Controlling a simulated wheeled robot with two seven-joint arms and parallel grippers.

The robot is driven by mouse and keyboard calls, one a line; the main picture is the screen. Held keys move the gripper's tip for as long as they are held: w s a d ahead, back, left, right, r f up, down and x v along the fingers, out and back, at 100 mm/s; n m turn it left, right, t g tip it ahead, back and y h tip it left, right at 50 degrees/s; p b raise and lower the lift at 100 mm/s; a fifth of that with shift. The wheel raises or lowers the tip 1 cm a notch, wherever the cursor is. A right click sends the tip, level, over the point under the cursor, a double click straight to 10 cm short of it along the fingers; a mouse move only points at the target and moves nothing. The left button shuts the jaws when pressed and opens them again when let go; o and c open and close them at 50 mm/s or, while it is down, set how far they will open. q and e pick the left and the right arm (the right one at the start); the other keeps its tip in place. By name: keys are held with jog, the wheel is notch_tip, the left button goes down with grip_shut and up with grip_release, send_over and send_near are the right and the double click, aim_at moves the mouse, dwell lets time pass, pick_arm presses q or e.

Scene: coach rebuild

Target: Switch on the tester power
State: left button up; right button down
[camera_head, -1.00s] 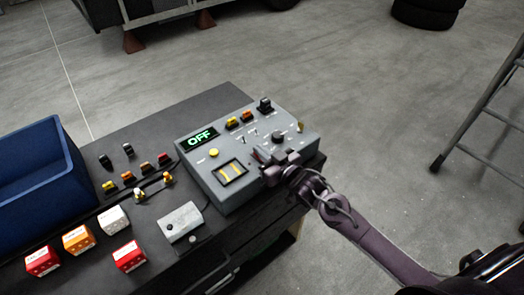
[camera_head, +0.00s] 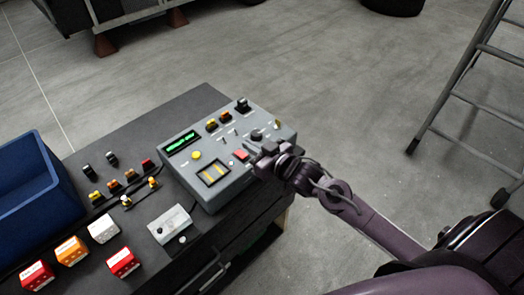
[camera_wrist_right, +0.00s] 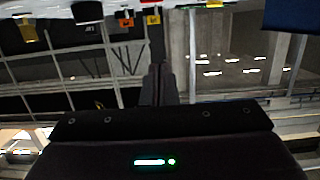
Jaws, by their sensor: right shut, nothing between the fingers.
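The grey tester box (camera_head: 213,185) sits on the dark bench top. Its small display (camera_head: 183,143) is lit with green characters too small to read. A red switch or button (camera_head: 240,155) shows on its top face, near the front right edge. My right gripper (camera_head: 258,149) is shut and empty, just right of the red switch, over the box's right edge. Its closed fingers (camera_wrist_right: 159,85) show in the right wrist view. My left gripper is not in view.
A blue bin (camera_head: 35,190) stands at the bench's left. Red, orange and white blocks (camera_head: 104,229), a small grey box (camera_head: 170,223) and several coloured connectors (camera_head: 115,186) lie on the bench. A stepladder (camera_head: 462,85) stands at the right. Open floor lies behind the bench.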

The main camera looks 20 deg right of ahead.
jog(key=v, duration=0.4)
jog(key=shift+d+r+b, duration=0.1)
jog(key=shift+r+b, duration=0.2)
jog(key=shift+r, duration=0.1)
